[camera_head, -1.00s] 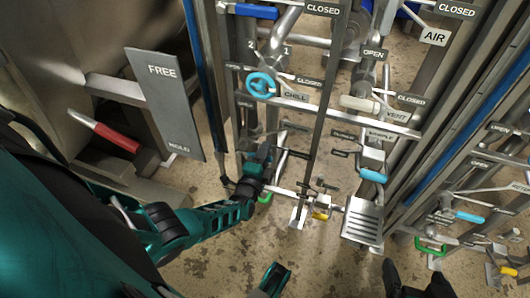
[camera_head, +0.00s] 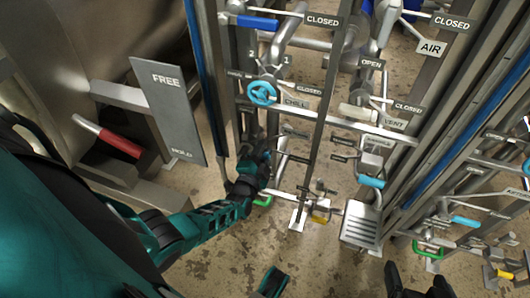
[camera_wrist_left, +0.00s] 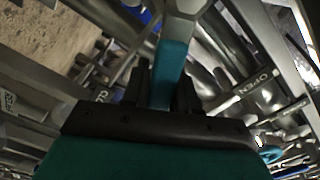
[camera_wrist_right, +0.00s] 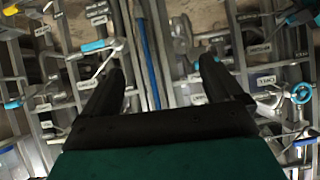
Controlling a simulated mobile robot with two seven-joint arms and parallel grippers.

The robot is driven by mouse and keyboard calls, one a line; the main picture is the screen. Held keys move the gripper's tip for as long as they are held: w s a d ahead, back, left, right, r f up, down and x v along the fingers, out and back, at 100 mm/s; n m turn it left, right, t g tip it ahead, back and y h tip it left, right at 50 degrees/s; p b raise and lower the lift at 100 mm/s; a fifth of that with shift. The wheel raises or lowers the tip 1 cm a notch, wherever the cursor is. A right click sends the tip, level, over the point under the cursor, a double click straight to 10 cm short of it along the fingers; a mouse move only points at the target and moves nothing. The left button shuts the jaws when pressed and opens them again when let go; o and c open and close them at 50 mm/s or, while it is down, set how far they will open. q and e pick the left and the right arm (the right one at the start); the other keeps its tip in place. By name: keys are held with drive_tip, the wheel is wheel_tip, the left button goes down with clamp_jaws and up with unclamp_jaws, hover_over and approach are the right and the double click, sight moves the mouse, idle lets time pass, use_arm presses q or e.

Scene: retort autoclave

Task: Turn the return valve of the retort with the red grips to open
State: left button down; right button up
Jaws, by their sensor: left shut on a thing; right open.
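The red grip (camera_head: 120,142) is on a light lever at the left retort, in the head view. My left gripper (camera_head: 255,165) is low among the pipes right of that retort. In the left wrist view its fingers (camera_wrist_left: 163,84) are shut on a teal-sleeved lever handle (camera_wrist_left: 172,62). In the head view that handle is hidden behind my gripper, and I cannot read the valve's label or tell its position. My right gripper (camera_head: 412,285) is at the bottom edge of the head view; its fingers (camera_wrist_right: 157,72) are open and empty in the right wrist view.
Bare floor (camera_head: 330,265) lies in front.

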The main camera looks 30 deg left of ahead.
sight(246, 129)
use_arm(q)
drive_tip(key=r+n, duration=0.1)
drive_tip(key=a+r+n, duration=0.1)
drive_tip(key=n, duration=0.1)
drive_tip(key=shift+s+a+p, duration=0.1)
drive_tip(key=shift+a+p, duration=0.1)
drive_tip(key=shift+p, duration=0.2)
drive_tip(key=n, duration=0.1)
drive_tip(key=a+r+n, duration=0.1)
drive_tip(key=a+n, duration=0.1)
drive_tip(key=shift+s+r+n+p, duration=0.15)
drive_tip(key=shift+s+n+p, duration=0.1)
drive_tip(key=shift+n+p, duration=0.05)
drive_tip(key=n, duration=0.1)
drive_tip(key=a+n, duration=0.2)
drive_tip(key=n, duration=0.1)
drive_tip(key=shift+s+a+r, duration=0.15)
drive_tip(key=shift+s+r, duration=0.1)
drive_tip(key=shift+r, duration=0.15)
drive_tip(key=shift+s+a+n, duration=0.15)
drive_tip(key=shift+a+n, duration=0.4)
drive_tip(key=shift+n, duration=0.35)
use_arm(e)
drive_tip(key=shift+s+d+r, duration=0.2)
drive_tip(key=shift+s+r, duration=0.05)
use_arm(q)
drive_tip(key=shift+a, duration=0.1)
use_arm(e)
drive_tip(key=shift+f, duration=0.1)
